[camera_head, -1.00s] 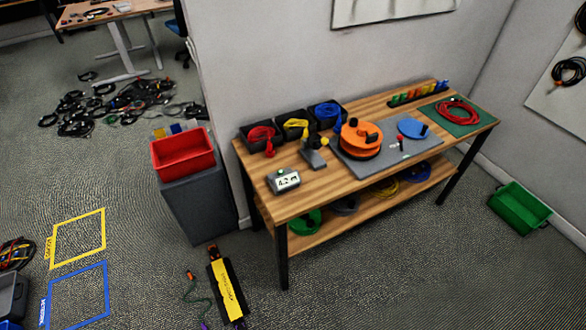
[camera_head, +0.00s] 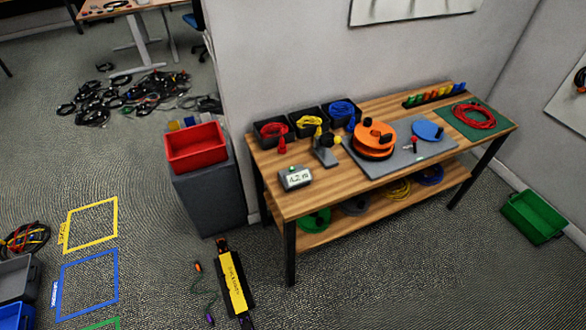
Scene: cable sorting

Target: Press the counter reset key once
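The counter (camera_head: 295,178) is a small grey box with a pale display, near the front left corner of the wooden workbench (camera_head: 330,190). The display seems to read "4.2 m", though it is small. A green key (camera_head: 292,168) shows on top of the counter, at its back edge. I cannot read any label on it. My gripper and arm are not in view. Nothing touches the counter.
Behind the counter stand black bins of red, yellow and blue cable (camera_head: 310,122). A grey stand (camera_head: 325,152) and an orange reel (camera_head: 373,140) are to its right. A red bin (camera_head: 195,148) tops a grey cabinet. A yellow-black strip (camera_head: 235,283) lies on the floor before the bench.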

